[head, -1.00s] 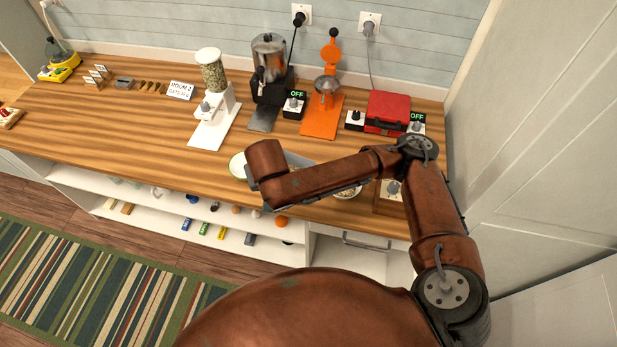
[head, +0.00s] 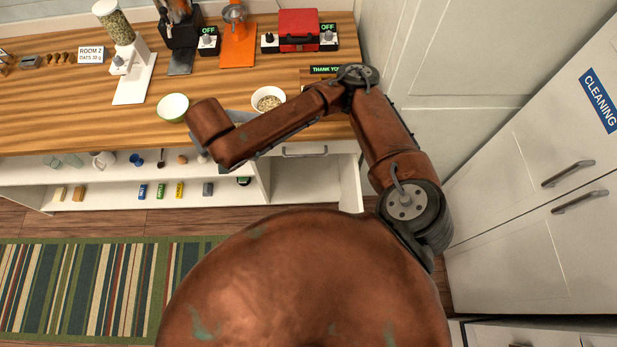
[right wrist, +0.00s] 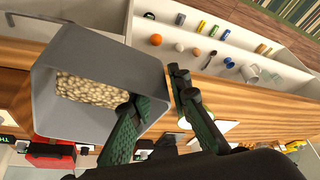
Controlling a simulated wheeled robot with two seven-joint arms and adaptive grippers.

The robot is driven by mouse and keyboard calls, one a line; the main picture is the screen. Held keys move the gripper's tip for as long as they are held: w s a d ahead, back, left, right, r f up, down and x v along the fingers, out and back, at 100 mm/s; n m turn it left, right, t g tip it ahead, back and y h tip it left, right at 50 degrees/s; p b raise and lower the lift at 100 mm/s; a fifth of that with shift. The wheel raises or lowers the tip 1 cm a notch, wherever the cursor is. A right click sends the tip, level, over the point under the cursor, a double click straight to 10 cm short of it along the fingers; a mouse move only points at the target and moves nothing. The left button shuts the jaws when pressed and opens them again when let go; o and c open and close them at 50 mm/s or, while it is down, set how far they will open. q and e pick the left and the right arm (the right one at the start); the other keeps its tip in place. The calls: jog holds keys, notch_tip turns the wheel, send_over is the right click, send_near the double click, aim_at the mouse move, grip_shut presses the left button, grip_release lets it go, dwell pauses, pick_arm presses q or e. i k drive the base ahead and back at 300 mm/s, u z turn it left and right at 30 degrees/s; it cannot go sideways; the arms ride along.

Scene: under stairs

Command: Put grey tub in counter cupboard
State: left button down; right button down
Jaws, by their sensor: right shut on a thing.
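The grey tub (right wrist: 85,115) fills the left of the right wrist view, tilted, with a pale beige, grainy mass inside. My right gripper (right wrist: 157,90) is shut on its wall, one finger inside and one outside. In the head view the tub is mostly hidden behind my right forearm; a small grey part (head: 240,117) shows. The counter cupboard (head: 300,182) appears as a white open compartment under the counter's right end, below a front with a bar handle (head: 305,152). Its inside looks empty where visible. My left gripper is in neither current view.
A green-rimmed bowl (head: 173,107) and a bowl of oats (head: 268,98) stand near the counter's front edge. Small items line the open shelf (head: 120,190) left of the cupboard. A tall cabinet marked CLEANING (head: 535,190) stands right. Floor shows before the shelves, with a striped rug (head: 80,285).

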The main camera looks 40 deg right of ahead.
aim_at(306, 185)
jog(key=z, duration=3)
jog(key=k, duration=1.8)
jog(key=u, duration=1.7)
jog(key=i, duration=0.5)
jog(key=u, duration=0.05)
